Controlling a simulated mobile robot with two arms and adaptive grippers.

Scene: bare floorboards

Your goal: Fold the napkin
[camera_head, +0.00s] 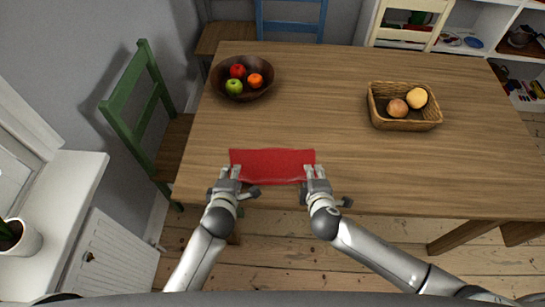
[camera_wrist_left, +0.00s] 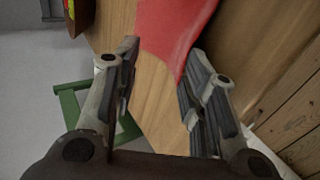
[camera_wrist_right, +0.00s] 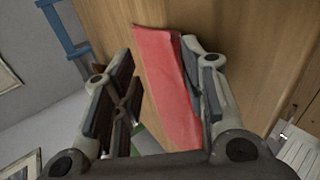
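A red napkin (camera_head: 272,165) lies as a wide strip on the wooden table (camera_head: 320,130) near its front edge. My left gripper (camera_head: 230,172) is at the napkin's left end. In the left wrist view its fingers (camera_wrist_left: 158,85) are spread apart, with the napkin (camera_wrist_left: 172,28) just beyond them near the right finger. My right gripper (camera_head: 315,172) is at the napkin's right end. In the right wrist view its fingers (camera_wrist_right: 165,90) are apart, and the napkin (camera_wrist_right: 168,85) shows between them, close to the right finger. Whether either gripper touches the cloth is unclear.
A dark bowl (camera_head: 224,92) with several fruits stands at the back left of the table. A wicker basket (camera_head: 405,123) with two round items stands at the right. A green chair (camera_head: 122,125) is by the left edge. The middle of the table is clear.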

